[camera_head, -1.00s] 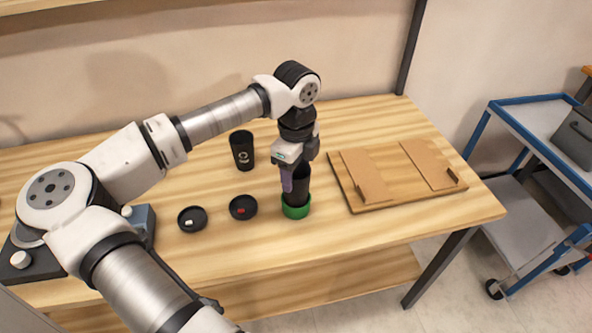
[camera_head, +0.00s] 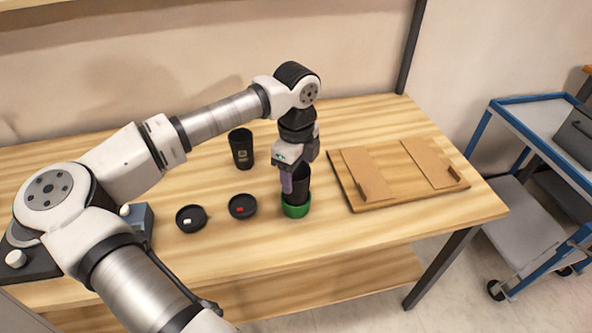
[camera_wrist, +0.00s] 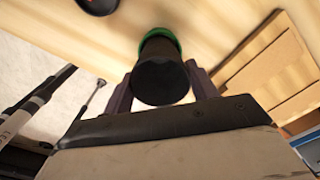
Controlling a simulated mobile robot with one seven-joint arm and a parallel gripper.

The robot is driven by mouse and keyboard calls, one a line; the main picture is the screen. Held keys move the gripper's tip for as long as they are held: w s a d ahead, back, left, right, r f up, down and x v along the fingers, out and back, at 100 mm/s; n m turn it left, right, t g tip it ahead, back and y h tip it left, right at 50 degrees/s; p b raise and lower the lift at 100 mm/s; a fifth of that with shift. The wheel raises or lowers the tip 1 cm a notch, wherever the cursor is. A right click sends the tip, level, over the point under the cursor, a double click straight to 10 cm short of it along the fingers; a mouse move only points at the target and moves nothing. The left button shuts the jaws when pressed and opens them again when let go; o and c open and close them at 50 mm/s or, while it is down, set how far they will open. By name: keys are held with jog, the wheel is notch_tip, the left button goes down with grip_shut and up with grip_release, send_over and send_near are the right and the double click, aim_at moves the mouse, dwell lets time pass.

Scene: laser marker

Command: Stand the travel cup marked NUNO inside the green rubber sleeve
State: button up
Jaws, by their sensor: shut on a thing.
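My gripper (camera_head: 288,178) has purple fingers and is shut on a black cup (camera_head: 302,186). The cup is upright, with its lower end in the green rubber sleeve (camera_head: 296,210) on the table. Whether it is fully seated cannot be told. In the wrist view the cup (camera_wrist: 161,80) sits between the fingers, its dark end toward the camera and the green sleeve (camera_wrist: 158,37) around its far end. No name is readable on this cup. A second black cup (camera_head: 241,149) stands upright behind to the left, with a small pale mark too small to read.
Two black lids (camera_head: 190,217) (camera_head: 242,206), one with a white tab and one with a red tab, lie left of the sleeve. A wooden board with brown panels (camera_head: 400,195) lies to the right. A blue cart (camera_head: 535,110) stands beyond the table's right end.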

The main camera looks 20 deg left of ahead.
jog(key=shift+f+b, duration=1.35)
jog(key=shift+f, duration=0.1)
jog(key=o, duration=0.7)
jog(key=shift+r, duration=0.1)
jog(key=shift+o, duration=0.6)
jog(key=o, duration=0.3)
notch_tip(320, 180, up, 8)
jog(key=p, duration=0.3)
jog(key=shift+p, duration=0.3)
jog(key=shift+s, duration=0.1)
